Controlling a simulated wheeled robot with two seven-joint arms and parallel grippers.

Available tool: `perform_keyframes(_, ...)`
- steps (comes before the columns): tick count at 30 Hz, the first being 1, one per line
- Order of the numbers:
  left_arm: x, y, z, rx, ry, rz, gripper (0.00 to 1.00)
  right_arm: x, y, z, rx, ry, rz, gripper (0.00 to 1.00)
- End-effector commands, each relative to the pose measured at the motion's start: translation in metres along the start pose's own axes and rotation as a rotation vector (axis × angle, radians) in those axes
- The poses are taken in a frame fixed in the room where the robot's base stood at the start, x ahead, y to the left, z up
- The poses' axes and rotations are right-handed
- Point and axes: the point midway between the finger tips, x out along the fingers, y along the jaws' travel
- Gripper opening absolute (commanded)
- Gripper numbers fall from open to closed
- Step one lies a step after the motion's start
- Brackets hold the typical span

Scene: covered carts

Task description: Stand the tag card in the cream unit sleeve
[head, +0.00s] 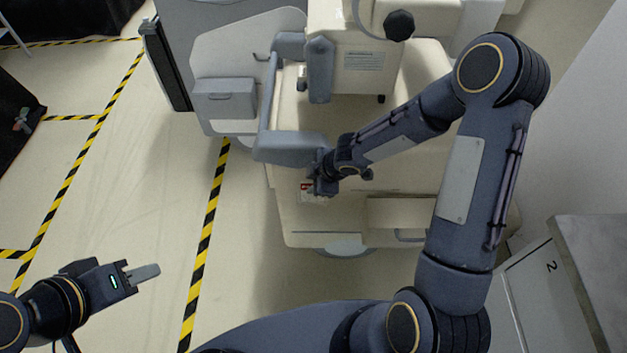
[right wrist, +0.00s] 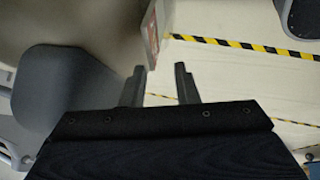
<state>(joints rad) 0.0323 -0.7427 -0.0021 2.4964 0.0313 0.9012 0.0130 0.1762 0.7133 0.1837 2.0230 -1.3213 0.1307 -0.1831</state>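A small white and red piece that looks like the tag card (head: 306,188) shows at the left side of the cream unit (head: 300,225). In the right wrist view the card (right wrist: 152,38) is seen at a steep angle, just beyond my fingertips and nearer the left finger. My right gripper (head: 316,188) is beside the card; the right wrist view (right wrist: 160,70) shows its two fingers apart with nothing between them. I cannot make out the sleeve or tell whether the card is in it. My left gripper (head: 144,273) is over the floor, away from the unit.
A grey padded armrest (head: 290,148) is close beside my right gripper; a grey padded shape (right wrist: 60,90) fills the left of the right wrist view. A grey panel with a box (head: 224,98) stands behind. A cabinet marked 2 (head: 540,280) is at right. Striped floor at left is clear.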

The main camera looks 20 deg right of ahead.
Motion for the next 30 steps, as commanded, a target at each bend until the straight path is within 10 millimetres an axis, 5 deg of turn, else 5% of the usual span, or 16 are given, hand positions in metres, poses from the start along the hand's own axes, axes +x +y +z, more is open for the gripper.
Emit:
perform_keyframes(10, -0.003, 0.001, -0.001, 0.000, 0.000, 0.000, 0.35, -0.005, 0.001, 0.000, 0.001, 0.000, 0.000, 0.31)
perform_keyframes(21, -0.031, 0.014, -0.016, 0.000, 0.000, 0.000, 0.35, -0.065, 0.002, -0.001, 0.003, -0.001, 0.001, 0.31)
perform_keyframes(30, -0.036, 0.017, -0.018, 0.000, 0.000, 0.000, 0.35, -0.078, 0.000, 0.000, 0.001, -0.001, 0.000, 0.31)
